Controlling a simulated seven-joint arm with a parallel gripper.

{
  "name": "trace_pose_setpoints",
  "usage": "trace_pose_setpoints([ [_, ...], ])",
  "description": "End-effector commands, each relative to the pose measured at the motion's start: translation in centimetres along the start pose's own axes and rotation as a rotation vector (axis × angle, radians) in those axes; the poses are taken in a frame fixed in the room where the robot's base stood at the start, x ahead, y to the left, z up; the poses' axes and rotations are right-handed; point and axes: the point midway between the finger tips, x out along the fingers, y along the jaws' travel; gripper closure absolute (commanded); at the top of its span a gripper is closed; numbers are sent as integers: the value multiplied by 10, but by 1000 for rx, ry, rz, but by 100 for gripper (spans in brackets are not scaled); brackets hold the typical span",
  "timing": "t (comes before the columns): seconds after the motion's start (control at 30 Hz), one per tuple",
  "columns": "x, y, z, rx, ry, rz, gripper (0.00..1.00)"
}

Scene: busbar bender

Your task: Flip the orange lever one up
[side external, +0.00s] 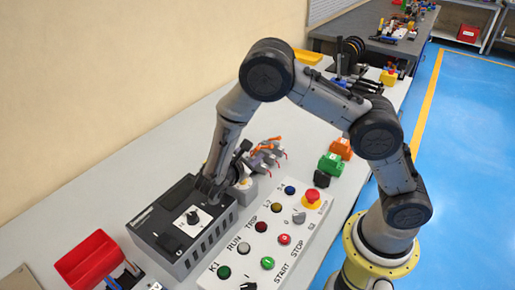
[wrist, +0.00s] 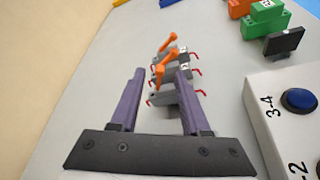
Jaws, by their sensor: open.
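A small row of grey blocks (wrist: 178,73) with red wires carries orange levers (wrist: 167,40) in the wrist view. The nearest orange lever (wrist: 160,77) shows between my fingertips in the picture. The far levers lean up and right; the nearest stands more upright in the picture. The orange levers (side external: 268,142) also show in the side view, past the end of my arm. My gripper (wrist: 160,72) is open, its two purple fingers apart with nothing clearly held. I cannot tell whether a finger touches a lever or block.
A white button panel (side external: 262,243) stands to the right, with a red emergency button (side external: 312,197). A dark box with a knob (side external: 182,222) and a red bin (side external: 88,262) are nearer. Green (side external: 331,163) and orange (side external: 341,148) blocks stand behind the panel. Table left of the levers is clear.

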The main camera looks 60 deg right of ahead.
Motion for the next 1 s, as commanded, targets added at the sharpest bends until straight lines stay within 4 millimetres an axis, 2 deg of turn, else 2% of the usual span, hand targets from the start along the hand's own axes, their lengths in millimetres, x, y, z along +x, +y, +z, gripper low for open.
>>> trace_pose_setpoints([
  [0.1, 21, -1, 1, 0, -3, -5, 54],
  [0.3, 39, 0, 0, 0, -1, -1, 54],
  [0.67, 44, 0, 0, 1, 0, 0, 54],
  [0.93, 43, 0, 0, 1, 0, 0, 100],
  [1.0, 43, 0, 0, 1, 0, 0, 100],
])
